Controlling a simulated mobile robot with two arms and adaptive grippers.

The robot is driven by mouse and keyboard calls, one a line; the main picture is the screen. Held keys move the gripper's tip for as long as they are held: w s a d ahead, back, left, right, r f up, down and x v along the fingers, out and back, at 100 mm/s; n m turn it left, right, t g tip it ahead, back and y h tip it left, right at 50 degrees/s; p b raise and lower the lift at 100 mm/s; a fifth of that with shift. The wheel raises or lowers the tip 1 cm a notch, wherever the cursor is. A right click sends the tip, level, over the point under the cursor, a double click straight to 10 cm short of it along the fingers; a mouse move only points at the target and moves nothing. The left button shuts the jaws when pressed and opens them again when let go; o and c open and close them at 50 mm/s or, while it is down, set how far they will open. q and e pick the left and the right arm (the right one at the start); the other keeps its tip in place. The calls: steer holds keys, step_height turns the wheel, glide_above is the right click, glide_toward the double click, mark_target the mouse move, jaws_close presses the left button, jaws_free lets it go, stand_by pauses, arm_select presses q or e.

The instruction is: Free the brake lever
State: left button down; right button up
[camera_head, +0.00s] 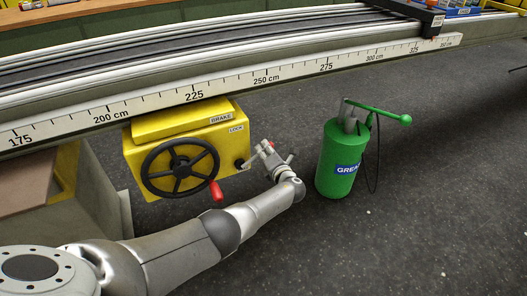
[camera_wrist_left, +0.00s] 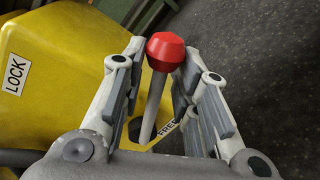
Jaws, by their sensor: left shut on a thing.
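The yellow brake box (camera_head: 185,125) hangs under the rail and carries BRAKE and LOCK labels, with a black handwheel (camera_head: 178,168) on its front. In the left wrist view, the brake lever (camera_wrist_left: 152,105) is a grey rod with a red knob, and a FREE label shows beside its lower part. The LOCK label (camera_wrist_left: 14,74) is off to the left on the yellow face. My left gripper (camera_head: 274,150) is at the box's right side, shut on the lever, with a finger on each side of the rod. In the head view I cannot make out the lever clearly behind the gripper.
A green grease pump (camera_head: 338,160) with a side handle and hose stands just right of my left gripper. The long rail with a centimetre scale (camera_head: 290,73) runs above. A red grip (camera_head: 216,190) sits by the handwheel.

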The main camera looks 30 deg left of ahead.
arm_select(q)
steer(key=shift+w+d+f+m, duration=0.1)
steer(key=shift+d+f+m, duration=0.15)
steer(key=shift+f+m, duration=0.15)
arm_select(e)
steer(key=shift+v, duration=1.2)
steer(key=shift+w, duration=0.15)
arm_select(q)
steer(key=c, duration=1.1)
jaws_free()
arm_select(e)
steer(key=shift+d, duration=0.1)
arm_select(q)
steer(key=v, duration=1.2)
steer(key=shift+w+r, duration=0.1)
